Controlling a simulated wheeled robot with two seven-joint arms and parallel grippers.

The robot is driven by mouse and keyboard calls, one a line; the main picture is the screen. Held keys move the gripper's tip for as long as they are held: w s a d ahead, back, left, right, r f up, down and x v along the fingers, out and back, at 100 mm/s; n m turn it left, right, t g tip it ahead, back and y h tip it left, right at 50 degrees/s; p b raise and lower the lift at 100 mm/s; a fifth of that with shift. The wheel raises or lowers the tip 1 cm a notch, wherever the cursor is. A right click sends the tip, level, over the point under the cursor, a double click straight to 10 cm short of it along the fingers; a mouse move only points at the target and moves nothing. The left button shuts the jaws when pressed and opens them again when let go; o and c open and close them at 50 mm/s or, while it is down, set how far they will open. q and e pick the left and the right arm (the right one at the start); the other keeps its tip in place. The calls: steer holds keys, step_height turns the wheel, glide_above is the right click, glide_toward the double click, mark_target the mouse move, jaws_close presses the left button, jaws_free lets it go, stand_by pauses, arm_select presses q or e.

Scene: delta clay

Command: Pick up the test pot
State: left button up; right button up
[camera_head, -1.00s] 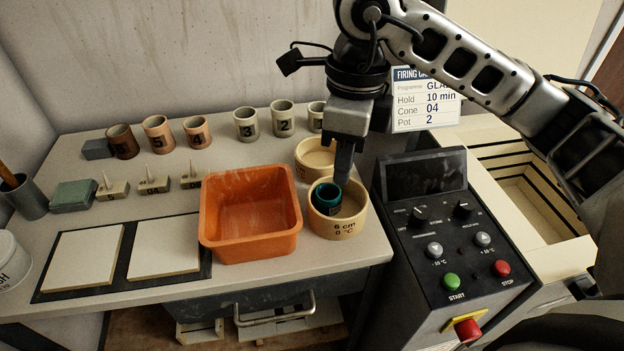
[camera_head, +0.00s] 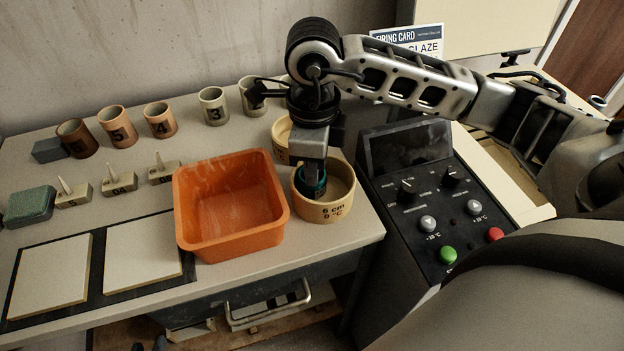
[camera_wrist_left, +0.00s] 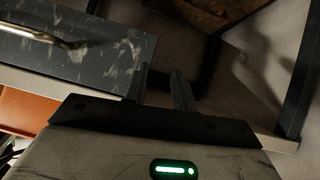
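A small teal pot (camera_head: 323,181) sits inside a cream bowl (camera_head: 327,209) marked "6 cm 0 °C". It is mostly hidden by my right gripper (camera_head: 313,190), which points down into the bowl at the pot. Whether its fingers are closed on the pot cannot be seen. My left gripper (camera_wrist_left: 162,88) shows two fingers with a gap and nothing between them in the left wrist view. Dark tips at the bottom edge of the head view appear to be this gripper (camera_head: 150,346), low in front of the table and far from the pot.
An orange tub (camera_head: 228,247) stands left of the bowl, close to it. A second cream bowl (camera_head: 281,148) is behind. Several numbered cups, including cup 3 (camera_head: 213,107), line the back. The control box (camera_head: 412,197) stands at right. A drawer handle (camera_head: 270,316) protrudes below the tabletop.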

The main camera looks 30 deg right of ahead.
steer(key=f, duration=0.4)
steer(key=shift+a+f, duration=0.2)
steer(key=shift+f, duration=0.15)
jaws_close()
steer(key=shift+r, duration=0.1)
